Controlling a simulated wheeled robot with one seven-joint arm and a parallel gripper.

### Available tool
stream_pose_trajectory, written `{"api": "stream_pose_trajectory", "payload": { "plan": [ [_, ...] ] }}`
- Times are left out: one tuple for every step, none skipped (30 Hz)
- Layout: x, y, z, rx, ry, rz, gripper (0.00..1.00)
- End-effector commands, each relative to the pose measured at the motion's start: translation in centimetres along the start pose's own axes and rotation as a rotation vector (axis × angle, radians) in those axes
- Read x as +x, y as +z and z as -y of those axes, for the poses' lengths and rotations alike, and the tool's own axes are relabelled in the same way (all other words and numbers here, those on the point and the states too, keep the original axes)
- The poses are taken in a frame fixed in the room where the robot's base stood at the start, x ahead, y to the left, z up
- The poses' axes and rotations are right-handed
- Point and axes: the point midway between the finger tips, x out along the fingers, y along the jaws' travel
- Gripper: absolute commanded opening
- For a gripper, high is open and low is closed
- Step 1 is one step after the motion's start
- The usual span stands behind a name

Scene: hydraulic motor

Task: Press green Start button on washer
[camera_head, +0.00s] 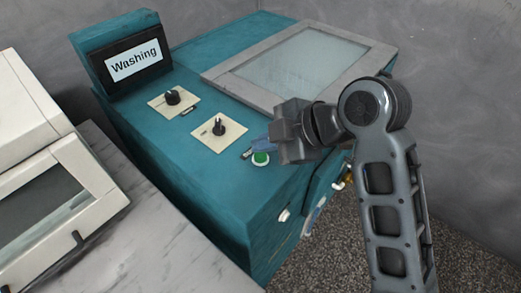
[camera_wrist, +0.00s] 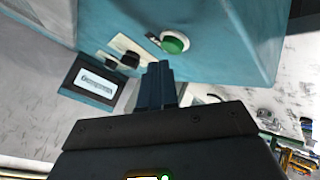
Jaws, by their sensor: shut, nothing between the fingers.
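The teal washer (camera_head: 215,215) stands in the middle of the head view, and its screen (camera_head: 135,62) reads "Washing". The round green button (camera_head: 260,158) sits on its top near the front edge. It also shows in the wrist view (camera_wrist: 175,43). My gripper (camera_head: 259,144) reaches in from the right, with its blue fingers together, just behind the green button. In the wrist view the shut fingers (camera_wrist: 158,68) point up toward the washer's top, a little below the button. They hold nothing. The button is uncovered in both views, and the fingertips look apart from it.
Two black knobs on pale plates, one farther back (camera_head: 172,97) and one nearer (camera_head: 218,128), stand left of my gripper. A grey-framed glass lid (camera_head: 300,62) lies behind it. A white machine (camera_head: 45,180) on a marble counter (camera_head: 140,235) is at the left.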

Motion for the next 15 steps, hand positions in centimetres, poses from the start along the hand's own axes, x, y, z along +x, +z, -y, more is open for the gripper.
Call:
{"api": "stream_pose_trajectory", "payload": {
  "plan": [
    [-0.19,-0.15,-0.14,0.0,0.0,0.0,0.0],
    [-0.2,-0.15,-0.15,0.0,0.0,0.0,0.0],
    [-0.18,-0.14,-0.13,0.0,0.0,0.0,0.0],
    [-0.16,-0.13,-0.12,0.0,0.0,0.0,0.0],
    [-0.15,-0.12,-0.11,0.0,0.0,0.0,0.0],
    [-0.14,-0.11,-0.11,0.0,0.0,0.0,0.0],
    [-0.14,-0.11,-0.11,0.0,0.0,0.0,0.0],
    [-0.15,-0.12,-0.11,0.0,0.0,0.0,0.0],
    [-0.15,-0.12,-0.11,0.0,0.0,0.0,0.0],
    [-0.17,-0.13,-0.12,0.0,0.0,0.0,0.0],
    [-0.21,-0.16,-0.15,0.0,0.0,0.0,0.0],
    [-0.3,-0.23,-0.23,-0.001,0.0,0.0,0.0],
    [-0.41,-0.31,-0.31,-0.001,0.001,0.0,0.0],
    [-0.54,-0.4,-0.41,-0.001,0.001,0.0,0.0],
    [-0.76,-0.56,-0.57,-0.001,0.001,0.0,0.0]
  ]
}}
